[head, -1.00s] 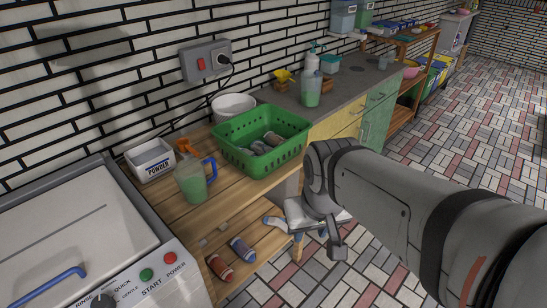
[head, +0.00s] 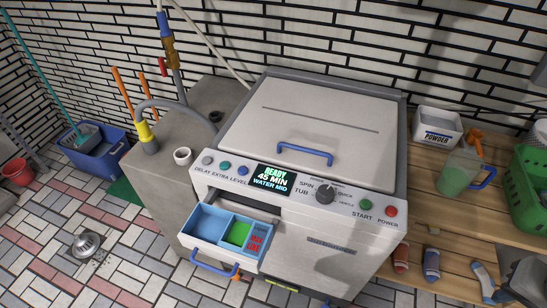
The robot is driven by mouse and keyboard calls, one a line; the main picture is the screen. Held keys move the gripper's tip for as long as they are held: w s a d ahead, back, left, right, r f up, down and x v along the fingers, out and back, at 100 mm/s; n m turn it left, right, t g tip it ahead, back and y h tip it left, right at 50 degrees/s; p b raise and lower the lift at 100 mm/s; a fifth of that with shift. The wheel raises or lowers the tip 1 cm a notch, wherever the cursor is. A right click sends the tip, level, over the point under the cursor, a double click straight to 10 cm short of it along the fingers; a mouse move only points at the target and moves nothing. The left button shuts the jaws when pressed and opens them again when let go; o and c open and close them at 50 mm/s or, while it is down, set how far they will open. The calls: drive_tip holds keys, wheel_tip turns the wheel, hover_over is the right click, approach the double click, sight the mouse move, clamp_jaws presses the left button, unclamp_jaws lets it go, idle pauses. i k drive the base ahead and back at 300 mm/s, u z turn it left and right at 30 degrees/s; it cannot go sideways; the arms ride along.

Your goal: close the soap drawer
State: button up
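The soap drawer (head: 228,232) is pulled out from the front of the washing machine (head: 330,235), below the control panel on its left side. It is white outside and blue inside, with a blue bar handle (head: 212,264) on its front. The left compartment is blue and looks empty. The compartment beside it holds something green (head: 238,233), and red lettering shows at the drawer's right. My gripper cannot be made out in the head view, so what its fingers do is not shown.
A wooden bench right of the machine holds a powder box (head: 436,127), a green jug (head: 462,167) and a green basket (head: 528,192); socks lie lower down. A grey counter (head: 165,185) with a hose stands left. The tiled floor before the drawer looks mostly clear, with a metal drain (head: 87,245).

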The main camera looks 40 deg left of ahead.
sight(242, 242)
drive_tip(key=u, duration=2.7)
